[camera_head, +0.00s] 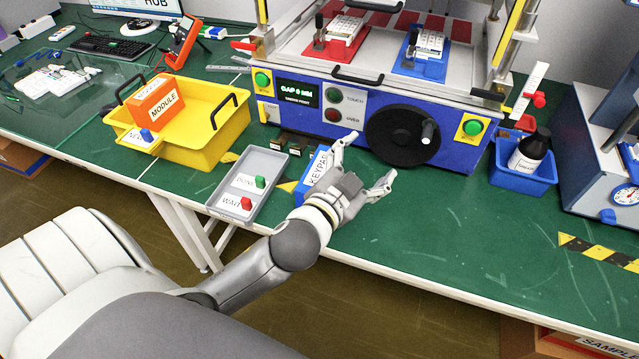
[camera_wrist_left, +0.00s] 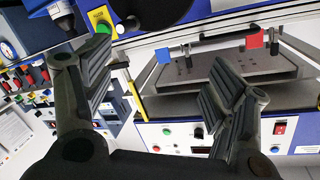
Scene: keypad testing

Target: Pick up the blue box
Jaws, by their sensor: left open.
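A blue box labelled KEYPAD (camera_head: 316,170) stands on the green bench, between the grey tray and the blue machine. My left gripper (camera_head: 367,160) is open just to its right, with its fingers spread toward the machine. The gripper and wrist partly cover the box's right and lower side. I cannot tell whether they touch. In the left wrist view the open fingers (camera_wrist_left: 163,78) have nothing between them, and the box is not seen there. My right gripper is not in view.
A grey tray (camera_head: 270,162) with DONE and WAIT labels lies left of the box. A yellow bin (camera_head: 205,138) holds an orange MODULE box (camera_head: 155,100). The machine (camera_head: 295,105) stands behind. A blue bin (camera_head: 520,183) holds a dark bottle. The bench's right front is clear.

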